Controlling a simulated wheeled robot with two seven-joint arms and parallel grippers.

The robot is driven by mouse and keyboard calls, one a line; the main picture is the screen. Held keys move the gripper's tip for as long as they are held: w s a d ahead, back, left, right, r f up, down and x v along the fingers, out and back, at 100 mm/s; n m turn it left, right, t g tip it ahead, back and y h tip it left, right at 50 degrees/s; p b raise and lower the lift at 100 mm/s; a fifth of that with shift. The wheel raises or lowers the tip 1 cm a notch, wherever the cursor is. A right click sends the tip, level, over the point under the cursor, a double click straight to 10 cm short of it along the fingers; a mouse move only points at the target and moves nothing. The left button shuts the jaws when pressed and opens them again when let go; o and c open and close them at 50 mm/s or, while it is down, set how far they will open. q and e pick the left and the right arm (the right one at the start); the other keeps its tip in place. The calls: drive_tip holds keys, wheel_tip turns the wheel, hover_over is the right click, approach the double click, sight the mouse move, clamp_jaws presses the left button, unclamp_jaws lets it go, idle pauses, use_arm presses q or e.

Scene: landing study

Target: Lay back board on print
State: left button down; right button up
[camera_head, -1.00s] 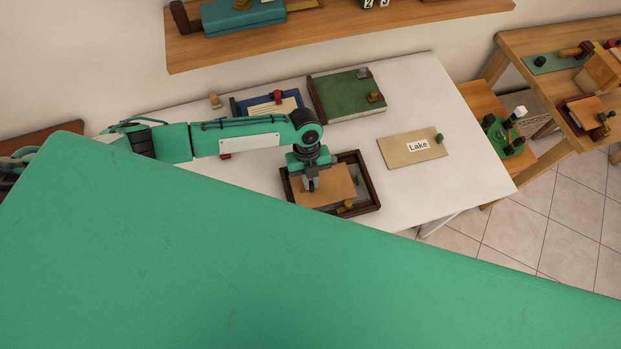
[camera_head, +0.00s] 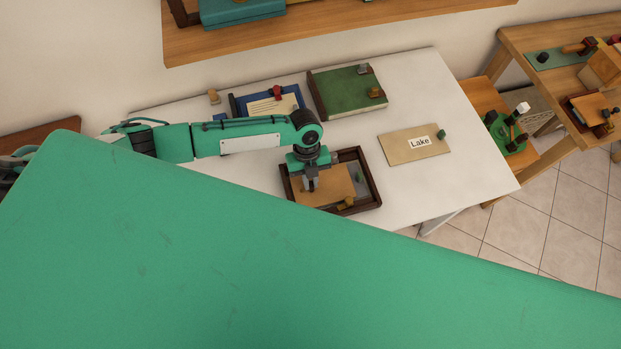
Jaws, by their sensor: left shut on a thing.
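The tan back board (camera_head: 336,187) is in the head view, at the dark wooden frame (camera_head: 374,185) on the white table. My left gripper (camera_head: 311,186) points down and is shut on the back board near its left part. The board covers the left and middle of the frame's inside; I cannot tell whether it touches what lies beneath. A grey strip of the frame's inside shows at the right, with a small dark green piece on it. The print cannot be made out clearly under the board. My right gripper is not in view.
A tan board labelled "Lake" (camera_head: 402,149) lies to the right on the white table (camera_head: 450,105). A green book (camera_head: 345,93) and a blue clipboard (camera_head: 265,104) lie behind. A wooden shelf (camera_head: 330,30) hangs above. My large green body part hides the foreground.

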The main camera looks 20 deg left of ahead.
use_arm(q)
drive_tip(key=shift+f, duration=0.4)
drive_tip(key=c, duration=1.4)
unclamp_jaws()
drive_tip(key=shift+r, duration=0.1)
drive_tip(key=shift+r+p, duration=1.7)
drive_tip(key=shift+r, duration=0.55)
drive_tip(key=shift+r+p, duration=1.75)
drive_tip(key=shift+r, duration=0.45)
